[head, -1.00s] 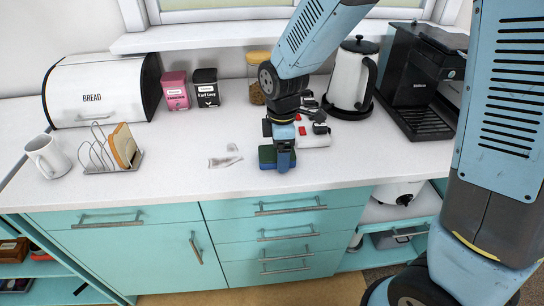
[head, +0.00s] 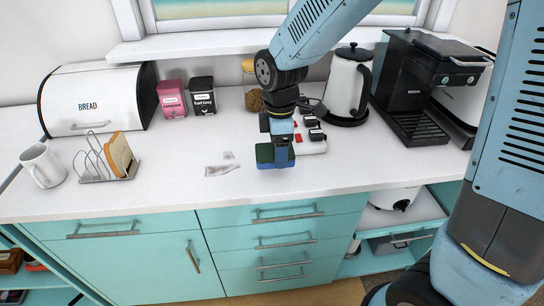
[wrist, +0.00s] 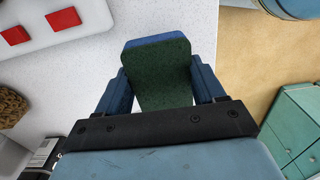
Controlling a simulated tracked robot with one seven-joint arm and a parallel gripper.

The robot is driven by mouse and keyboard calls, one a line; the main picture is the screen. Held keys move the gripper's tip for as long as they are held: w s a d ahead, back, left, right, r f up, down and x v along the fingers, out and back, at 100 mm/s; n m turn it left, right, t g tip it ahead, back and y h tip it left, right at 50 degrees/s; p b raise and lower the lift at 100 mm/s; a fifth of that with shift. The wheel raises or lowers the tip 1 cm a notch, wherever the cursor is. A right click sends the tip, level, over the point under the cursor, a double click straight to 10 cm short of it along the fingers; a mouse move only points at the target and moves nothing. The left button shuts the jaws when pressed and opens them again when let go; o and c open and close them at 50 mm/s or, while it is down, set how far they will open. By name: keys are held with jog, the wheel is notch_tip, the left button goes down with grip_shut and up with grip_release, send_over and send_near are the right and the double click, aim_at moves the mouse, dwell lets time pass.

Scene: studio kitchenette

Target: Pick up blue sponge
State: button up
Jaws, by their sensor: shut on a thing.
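The blue sponge (head: 265,155), with a dark green scouring face, is at the counter's front part in the head view. My gripper (head: 281,153) is shut on it from above. In the wrist view the sponge (wrist: 158,75) lies between the two blue fingers of my gripper (wrist: 158,88), its green face towards the camera and a blue edge at the far end. The sponge appears slightly above the counter, though the gap is hard to see. The fingers partly cover it in the head view.
A crumpled pale scrap (head: 221,166) lies left of the sponge. Behind is a white power strip (head: 313,146) with red switches. A kettle (head: 347,85) and coffee machine (head: 412,85) stand right; a toast rack (head: 106,160) and mug (head: 42,165) stand left. The front counter is mostly clear.

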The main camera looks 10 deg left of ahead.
jog(key=s+d+r, duration=0.6)
jog(key=s+r, duration=0.3)
jog(key=s, duration=0.2)
jog(key=shift+s+d, duration=0.2)
jog(key=shift+d, duration=0.15)
